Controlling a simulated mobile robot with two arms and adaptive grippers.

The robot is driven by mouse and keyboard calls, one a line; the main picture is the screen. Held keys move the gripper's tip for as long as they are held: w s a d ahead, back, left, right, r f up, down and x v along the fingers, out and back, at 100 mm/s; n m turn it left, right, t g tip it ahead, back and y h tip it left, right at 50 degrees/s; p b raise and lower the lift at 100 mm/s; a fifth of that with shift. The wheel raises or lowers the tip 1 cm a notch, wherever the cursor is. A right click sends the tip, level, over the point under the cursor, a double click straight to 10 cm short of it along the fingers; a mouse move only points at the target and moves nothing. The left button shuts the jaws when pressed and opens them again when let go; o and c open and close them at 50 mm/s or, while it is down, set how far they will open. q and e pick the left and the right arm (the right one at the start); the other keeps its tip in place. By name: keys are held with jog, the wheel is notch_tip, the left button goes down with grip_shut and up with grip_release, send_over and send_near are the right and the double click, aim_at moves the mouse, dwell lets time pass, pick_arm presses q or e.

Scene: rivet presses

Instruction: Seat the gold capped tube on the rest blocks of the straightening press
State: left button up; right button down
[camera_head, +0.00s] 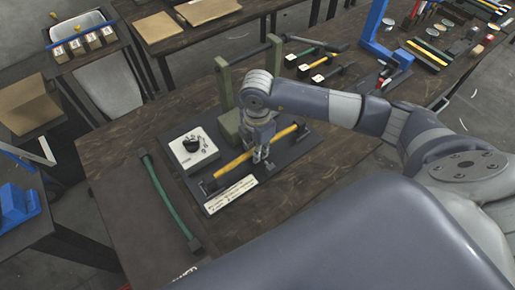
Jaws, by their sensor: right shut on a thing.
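The gold tube (235,164) has dark end caps and lies slantwise over the dark base plate of the straightening press (228,129), which has olive-green posts. My right gripper (261,154) comes down from above and is shut on the tube near its middle. The tube is low over the plate, but I cannot tell whether it touches the rest blocks, which are hidden or too small to make out. My left gripper is not in view.
More capped tubes (322,66) lie behind. A blue press (384,40) stands farther right.

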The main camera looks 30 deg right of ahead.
jog(key=shift+f+b, duration=0.45)
jog(key=shift+f, duration=0.25)
jog(key=c, duration=1.5)
grip_release()
jog(key=shift+s, duration=0.1)
jog(key=shift+r, duration=0.15)
jog(key=shift+r, duration=0.1)
jog(key=shift+r, duration=0.25)
notch_tip(320, 180, up, 11)
jog(key=shift+s+r, duration=0.1)
jog(key=shift+s, duration=0.05)
